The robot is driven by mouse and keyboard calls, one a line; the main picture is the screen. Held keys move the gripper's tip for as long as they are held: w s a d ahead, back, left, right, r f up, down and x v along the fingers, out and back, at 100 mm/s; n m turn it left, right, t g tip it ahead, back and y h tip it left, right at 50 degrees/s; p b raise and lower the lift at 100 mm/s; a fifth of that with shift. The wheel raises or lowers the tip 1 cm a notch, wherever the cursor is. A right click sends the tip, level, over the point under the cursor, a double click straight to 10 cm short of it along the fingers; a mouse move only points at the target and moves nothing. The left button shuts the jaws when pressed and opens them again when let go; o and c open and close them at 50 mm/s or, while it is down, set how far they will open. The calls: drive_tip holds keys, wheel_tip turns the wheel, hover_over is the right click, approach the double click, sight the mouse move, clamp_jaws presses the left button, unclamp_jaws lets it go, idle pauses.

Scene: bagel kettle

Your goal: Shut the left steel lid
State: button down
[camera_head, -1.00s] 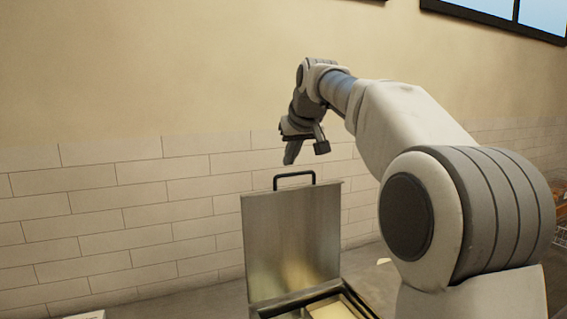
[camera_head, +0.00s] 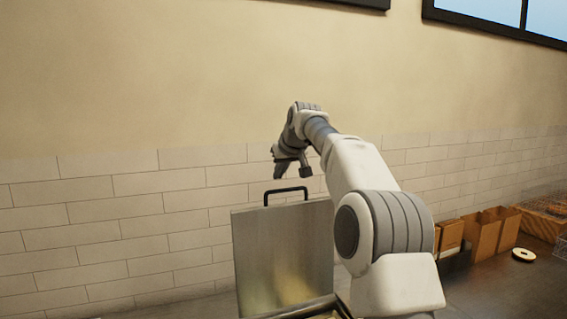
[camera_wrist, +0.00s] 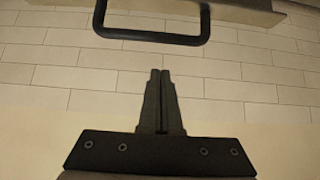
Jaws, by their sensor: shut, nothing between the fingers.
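The left steel lid (camera_head: 284,258) stands upright and open in the head view, with a black bar handle (camera_head: 286,192) along its top edge. The handle also shows at the top of the wrist view (camera_wrist: 150,36), with a strip of the lid's edge beside it. My gripper (camera_head: 280,176) is just above the handle in the head view, apart from it. In the wrist view my gripper's fingers (camera_wrist: 161,75) are together and empty, pointing toward the handle with a gap between. The box under the lid is mostly cut off by the bottom of the head view.
A tiled wall (camera_head: 110,215) stands behind the lid.

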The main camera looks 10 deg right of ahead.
drive_tip(key=shift+s+d+f+b, duration=0.1)
drive_tip(key=shift+s+f, duration=0.15)
drive_tip(key=shift+f, duration=0.25)
drive_tip(key=shift+s+f+b, duration=0.15)
drive_tip(key=shift+s+f, duration=0.1)
drive_tip(key=shift+f, duration=0.2)
drive_tip(key=shift+s+d+f+b, duration=0.1)
drive_tip(key=shift+s+f, duration=0.15)
drive_tip(key=shift+f, duration=0.25)
drive_tip(key=shift+f, duration=0.1)
